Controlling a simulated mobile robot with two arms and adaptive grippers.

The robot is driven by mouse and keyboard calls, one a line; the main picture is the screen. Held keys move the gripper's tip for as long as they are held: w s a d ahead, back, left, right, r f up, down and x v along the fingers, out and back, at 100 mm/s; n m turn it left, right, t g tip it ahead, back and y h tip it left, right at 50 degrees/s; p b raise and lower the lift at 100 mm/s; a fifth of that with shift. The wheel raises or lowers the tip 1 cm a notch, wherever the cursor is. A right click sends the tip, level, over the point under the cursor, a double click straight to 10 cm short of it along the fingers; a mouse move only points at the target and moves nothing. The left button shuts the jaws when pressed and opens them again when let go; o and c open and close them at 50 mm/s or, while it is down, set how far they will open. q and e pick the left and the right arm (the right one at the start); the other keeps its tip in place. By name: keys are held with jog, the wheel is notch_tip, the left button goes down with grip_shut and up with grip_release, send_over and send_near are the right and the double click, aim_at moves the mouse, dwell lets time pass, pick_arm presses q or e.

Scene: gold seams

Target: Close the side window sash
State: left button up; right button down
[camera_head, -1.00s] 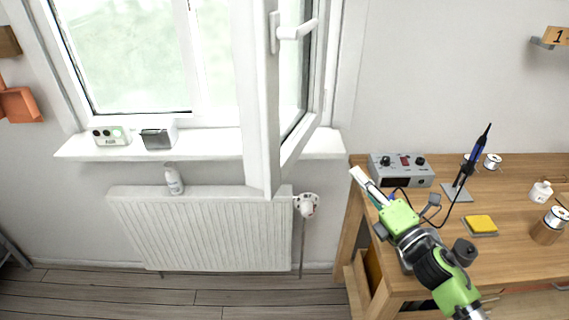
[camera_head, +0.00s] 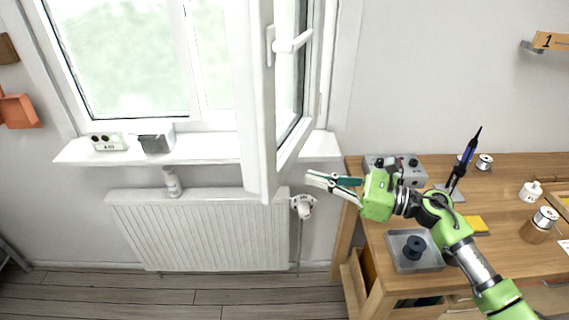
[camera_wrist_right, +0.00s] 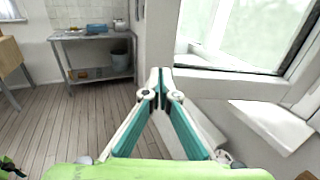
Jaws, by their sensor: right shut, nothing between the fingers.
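The side window sash (camera_head: 256,110) stands open, swung into the room from the right side of the window. Its white handle (camera_head: 290,43) is on the face near the top. My right gripper (camera_head: 308,178) is shut and empty, to the right of the sash's lower corner, in front of the wall and apart from the sash in the head view. In the right wrist view the closed fingertips (camera_wrist_right: 160,75) point forward, with a white frame and glass (camera_wrist_right: 235,38) beyond them to the right. My left gripper is not in view.
The sill (camera_head: 205,149) holds a small device (camera_head: 107,141) and a grey-white box (camera_head: 156,139). A radiator (camera_head: 200,230) with a valve (camera_head: 303,206) is below. Floor before the radiator is clear.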

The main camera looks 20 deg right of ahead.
aim_at(273, 168)
jog(key=p+x, duration=0.1)
jog(key=x, duration=0.2)
jog(key=p+x, duration=0.2)
jog(key=x, duration=0.1)
jog(key=shift+w+a+r, duration=0.2)
jog(key=shift+a+r, duration=0.05)
jog(key=shift+w+a+f+p, duration=0.3)
jog(key=shift+w+a, duration=0.2)
jog(key=shift+a, duration=0.1)
